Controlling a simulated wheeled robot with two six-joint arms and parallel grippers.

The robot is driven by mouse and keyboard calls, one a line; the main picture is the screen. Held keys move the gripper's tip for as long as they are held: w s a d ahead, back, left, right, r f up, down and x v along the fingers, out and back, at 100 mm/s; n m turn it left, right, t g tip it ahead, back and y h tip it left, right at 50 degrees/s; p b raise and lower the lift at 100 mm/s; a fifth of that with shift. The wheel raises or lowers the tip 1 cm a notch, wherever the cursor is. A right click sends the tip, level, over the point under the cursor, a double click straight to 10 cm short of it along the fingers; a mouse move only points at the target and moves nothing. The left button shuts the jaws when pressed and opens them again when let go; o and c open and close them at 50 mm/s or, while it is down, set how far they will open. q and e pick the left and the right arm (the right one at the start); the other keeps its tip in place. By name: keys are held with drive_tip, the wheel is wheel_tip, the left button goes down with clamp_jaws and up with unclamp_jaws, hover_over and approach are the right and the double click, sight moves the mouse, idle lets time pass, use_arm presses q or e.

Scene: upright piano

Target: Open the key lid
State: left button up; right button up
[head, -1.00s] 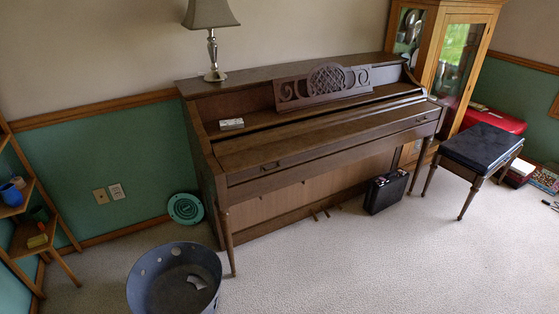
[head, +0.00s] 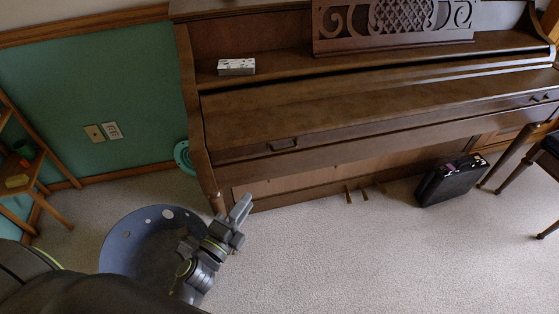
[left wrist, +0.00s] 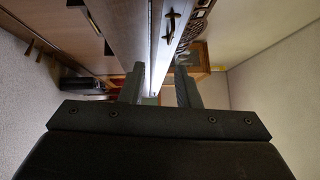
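The brown wooden key lid (head: 380,100) of the upright piano is closed, lying flat over the keys, which are hidden. A small handle (head: 284,144) sits on its front edge at left, and another handle (head: 541,98) at right. My left gripper (head: 240,208) is low in front of the piano's left end, below the lid and apart from the handles. In the left wrist view, the left gripper (left wrist: 160,88) has its two fingers apart with nothing held between them. A metal handle (left wrist: 172,22) on the wooden front shows ahead of it. My right gripper is not in view.
A small patterned box (head: 236,67) rests on the piano above the lid. A black case (head: 452,181) stands on the floor at right. The carpet in front of the piano is mostly clear.

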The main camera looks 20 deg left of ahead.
use_arm(q)
drive_tip(key=shift+m+h, duration=0.3)
drive_tip(key=shift+m, duration=0.2)
drive_tip(key=x, duration=0.5)
drive_tip(key=r+x, duration=0.1)
drive_tip(key=x, duration=0.5)
drive_tip(key=r+p+x, duration=0.1)
drive_tip(key=x, duration=0.5)
drive_tip(key=shift+d, duration=0.2)
drive_tip(key=shift+c, duration=0.4)
clamp_jaws()
